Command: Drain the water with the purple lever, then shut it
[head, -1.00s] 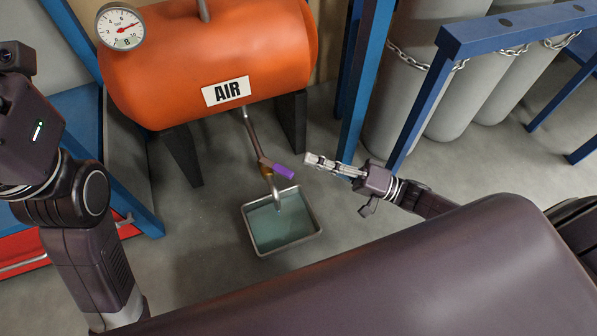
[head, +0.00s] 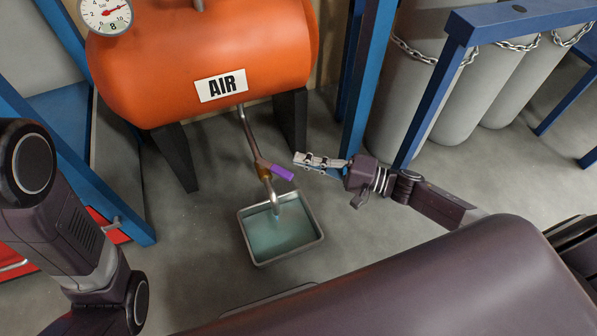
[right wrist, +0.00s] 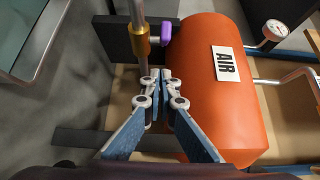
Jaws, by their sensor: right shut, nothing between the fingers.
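The purple lever (head: 283,172) sticks out to the right from a brass valve (head: 264,171) on the drain pipe under the orange air tank (head: 205,60). The lever also shows in the right wrist view (right wrist: 167,32), beyond the fingertips. My right gripper (head: 298,160) is shut and empty, just above and right of the lever's end in the head view, apparently apart from it. A metal tray (head: 249,243) below the spout holds greenish water (head: 285,236). I cannot tell clearly whether water is running from the spout. My left gripper is out of view; only its arm shows.
A blue post (head: 358,95) stands just behind my right gripper. Grey cylinders (head: 415,80) with chains stand at the right. Dark tank legs (head: 175,157) flank the pipe. A gauge (head: 106,14) sits on the tank. Floor around the tray is clear.

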